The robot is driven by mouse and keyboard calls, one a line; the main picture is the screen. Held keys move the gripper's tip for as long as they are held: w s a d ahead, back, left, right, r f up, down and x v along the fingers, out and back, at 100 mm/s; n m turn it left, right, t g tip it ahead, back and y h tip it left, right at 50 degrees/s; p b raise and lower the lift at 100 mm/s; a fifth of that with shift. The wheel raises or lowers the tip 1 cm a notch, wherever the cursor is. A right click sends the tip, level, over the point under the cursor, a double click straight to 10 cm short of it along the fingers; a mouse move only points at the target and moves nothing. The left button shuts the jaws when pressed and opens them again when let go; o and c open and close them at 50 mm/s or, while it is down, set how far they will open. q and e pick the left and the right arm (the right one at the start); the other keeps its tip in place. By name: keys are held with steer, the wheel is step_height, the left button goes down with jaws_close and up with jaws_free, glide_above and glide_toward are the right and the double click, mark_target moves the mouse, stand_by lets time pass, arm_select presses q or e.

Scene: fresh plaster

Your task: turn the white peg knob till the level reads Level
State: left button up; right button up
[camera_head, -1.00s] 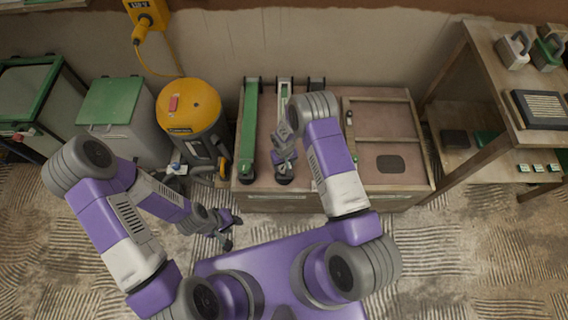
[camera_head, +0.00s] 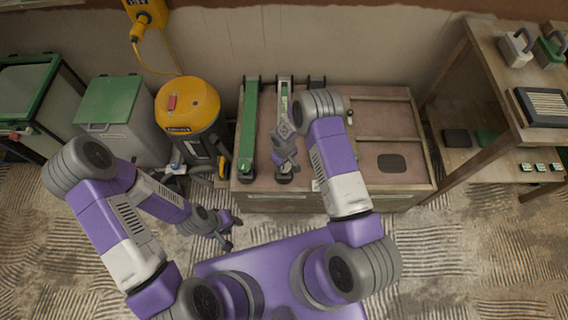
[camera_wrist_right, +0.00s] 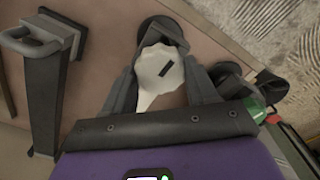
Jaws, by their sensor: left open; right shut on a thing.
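The white peg knob (camera_wrist_right: 160,72) shows in the right wrist view as a pale, scalloped knob with a dark mark on its face. My right gripper (camera_wrist_right: 163,82) is shut on it, with one finger on each side. In the head view my right gripper (camera_head: 285,160) is over the front end of the middle of three long bars (camera_head: 284,93), and the knob is hidden there. No level reading can be made out. My left gripper (camera_head: 230,232) is open and empty, low over the floor in front of the bench.
The bars lie on a wooden bench (camera_head: 405,187), with a green bar (camera_head: 249,130) left of the gripper. A dark pad (camera_head: 391,163) lies at the bench's right. A yellow-topped vacuum (camera_head: 187,105) stands left of the bench, and a shelf (camera_head: 480,85) stands right.

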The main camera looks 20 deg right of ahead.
steer(key=shift+n+b, duration=0.35)
steer(key=shift+n, duration=0.85)
steer(key=o, duration=1.1)
steer(key=shift+c, duration=0.2)
step_height(320, 180, up, 8)
steer(key=p, duration=0.2)
steer(key=shift+f+p, duration=0.2)
steer(key=shift+p, duration=0.15)
